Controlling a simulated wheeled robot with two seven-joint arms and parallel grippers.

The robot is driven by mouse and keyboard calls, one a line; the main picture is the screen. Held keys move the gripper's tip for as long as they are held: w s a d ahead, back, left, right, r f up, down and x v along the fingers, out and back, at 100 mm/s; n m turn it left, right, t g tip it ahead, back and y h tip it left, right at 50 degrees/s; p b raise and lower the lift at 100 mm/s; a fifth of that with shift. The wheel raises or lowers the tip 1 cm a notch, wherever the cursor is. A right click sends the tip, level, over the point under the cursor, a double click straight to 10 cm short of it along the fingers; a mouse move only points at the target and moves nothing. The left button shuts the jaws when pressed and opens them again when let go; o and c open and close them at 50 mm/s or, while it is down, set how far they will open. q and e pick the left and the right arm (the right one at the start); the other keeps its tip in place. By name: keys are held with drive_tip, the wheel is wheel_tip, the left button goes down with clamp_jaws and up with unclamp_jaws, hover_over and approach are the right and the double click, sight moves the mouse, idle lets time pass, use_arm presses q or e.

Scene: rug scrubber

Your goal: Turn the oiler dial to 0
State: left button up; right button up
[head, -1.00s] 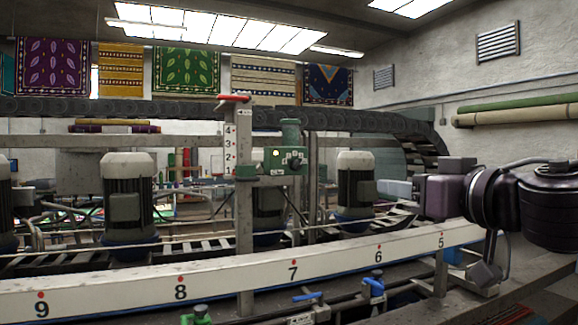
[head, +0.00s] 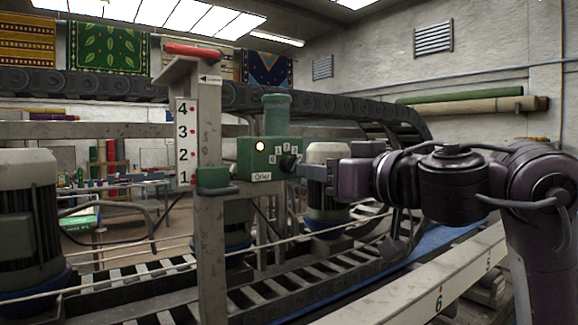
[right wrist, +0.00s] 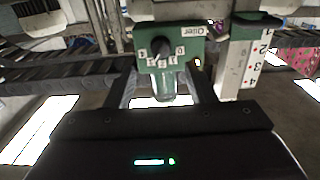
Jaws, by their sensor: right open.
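The green oiler box (head: 258,158), labelled "Oiler", stands on the grey frame in the middle of the head view. Its black dial (head: 287,162) is on the right part of its face, with white number tags around it. In the right wrist view the box is upside down, and the dial (right wrist: 160,48) shows with the 0 tag (right wrist: 180,50) to its right. I cannot clearly tell which number the dial points to. My right gripper (head: 305,168) is open just in front of the dial. In the right wrist view its two fingers (right wrist: 165,82) straddle the line to the dial, apart from it. My left gripper is not in view.
A grey post with a 1–4 scale (head: 186,143) and a green slider (head: 213,180) stands left of the box. Motors (head: 325,190) stand behind and at the left. A white numbered rail (head: 440,290) runs at lower right.

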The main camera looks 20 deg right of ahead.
sight(295, 166)
drive_tip(key=x, duration=0.3)
drive_tip(key=shift+a, duration=0.15)
drive_tip(key=p+x, duration=0.1)
drive_tip(key=x, duration=0.3)
drive_tip(key=shift+w+f, duration=0.15)
drive_tip(key=shift+c, duration=0.2)
drive_tip(key=c, duration=0.9)
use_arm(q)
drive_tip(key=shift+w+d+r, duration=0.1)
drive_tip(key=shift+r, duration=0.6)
use_arm(e)
drive_tip(key=shift+c, duration=0.2)
